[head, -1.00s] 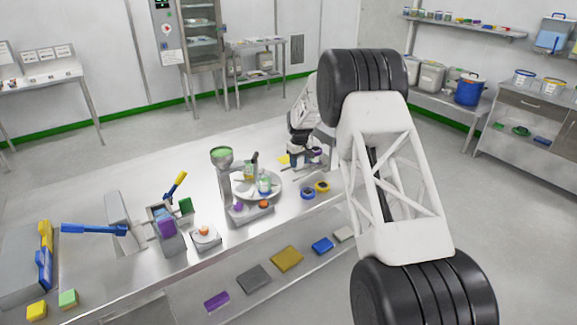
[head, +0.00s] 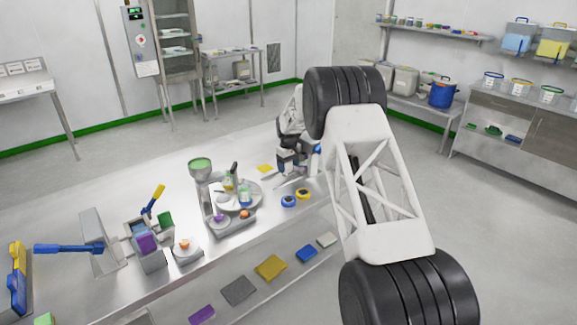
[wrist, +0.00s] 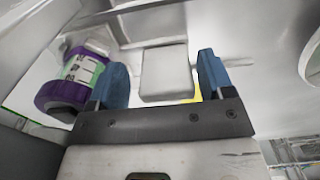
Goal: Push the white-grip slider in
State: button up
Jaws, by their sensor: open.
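In the wrist view, a pale white-grey block (wrist: 167,82) with rounded edges lies between the two blue fingers of my gripper (wrist: 162,64). It looks like the slider's white grip, but its slide is not clear. The fingers are apart, with a gap on each side of the block; I cannot tell whether either touches it.
A funnel stand (head: 207,190) and a blue-handled lever (head: 68,248) stand further left.

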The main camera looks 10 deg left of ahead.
jog(key=shift+r, duration=0.15)
jog(key=shift+r, duration=3.75)
jog(key=shift+r, duration=0.1)
jog(key=s+d+r+m, duration=0.2)
jog(key=s+d+r, duration=0.9)
jog(key=s+r, duration=0.4)
jog(key=s+d+r+m, duration=0.1)
jog(key=s+d+r, duration=0.2)
jog(key=s, duration=0.3)
jog(key=s+d+r+m+t, duration=0.1)
jog(key=s+d+r, duration=0.25)
jog(key=s, duration=0.25)
jog(key=s+d+r+m, duration=0.1)
jog(key=s+d+r, duration=0.25)
jog(key=s, duration=0.25)
jog(key=s+d+r+m+t, duration=0.1)
jog(key=s+d, duration=0.2)
jog(key=s, duration=0.7)
jog(key=s+d+r+m, duration=0.1)
jog(key=s+d, duration=0.2)
jog(key=s, duration=0.7)
jog(key=s+d+f+m, duration=0.1)
jog(key=s+f, duration=0.2)
jog(key=s, duration=0.8)
jog(key=s+d+f+m, duration=0.1)
jog(key=s+f, duration=0.3)
jog(key=s, duration=0.6)
jog(key=shift+s+d+t, duration=0.3)
jog(key=shift+s+d, duration=0.05)
jog(key=shift+d, duration=0.45)
